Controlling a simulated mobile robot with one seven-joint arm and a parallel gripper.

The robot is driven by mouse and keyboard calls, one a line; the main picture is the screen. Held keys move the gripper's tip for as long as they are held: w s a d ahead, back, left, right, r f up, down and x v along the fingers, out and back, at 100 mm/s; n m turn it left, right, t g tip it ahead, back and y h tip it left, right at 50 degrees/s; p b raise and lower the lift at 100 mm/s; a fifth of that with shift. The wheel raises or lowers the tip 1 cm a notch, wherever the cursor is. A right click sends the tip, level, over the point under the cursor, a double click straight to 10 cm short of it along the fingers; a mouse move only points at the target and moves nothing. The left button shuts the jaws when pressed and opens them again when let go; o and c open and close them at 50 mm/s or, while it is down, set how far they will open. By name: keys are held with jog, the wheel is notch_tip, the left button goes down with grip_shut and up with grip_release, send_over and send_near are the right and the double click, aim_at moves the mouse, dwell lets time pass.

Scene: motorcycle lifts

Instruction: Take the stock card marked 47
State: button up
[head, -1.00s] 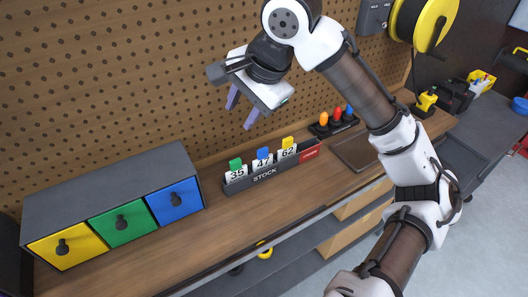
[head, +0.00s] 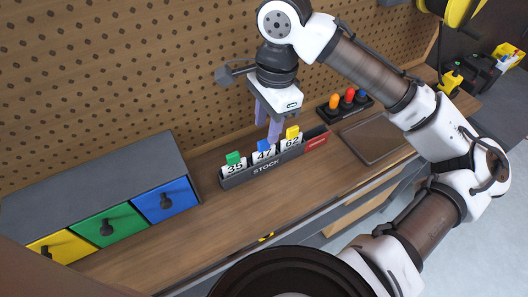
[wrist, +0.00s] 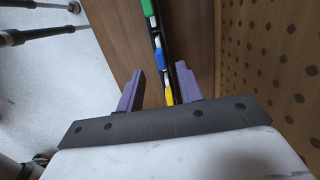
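The stock card marked 47 (head: 263,156) has a blue tab and stands in the middle of the dark STOCK holder (head: 266,168) on the bench. Card 35 (head: 234,167) with a green tab is on its left, card 62 (head: 291,141) with a yellow tab on its right. My gripper (head: 268,130) is open, pointing down just above the holder near cards 47 and 62. In the wrist view my fingers (wrist: 156,85) stand apart on either side of the row of tabs, with the blue tab (wrist: 159,58) between and beyond them. I see nothing between the fingers that they touch.
A drawer box with yellow, green and blue drawers (head: 165,201) stands left on the bench. A rack with orange, red and blue knobs (head: 347,104) and a dark tray (head: 372,139) are right of the holder. A pegboard (head: 130,70) rises close behind.

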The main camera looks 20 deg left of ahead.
aim_at(264, 141)
jog(key=shift+s+a+f+p, duration=0.15)
jog(key=shift+f+p, duration=0.15)
jog(key=shift+f, duration=1.1)
jog(key=shift+s+a+f+p, duration=0.15)
jog(key=shift+f+p, duration=0.15)
jog(key=shift+f, duration=1.1)
grip_shut()
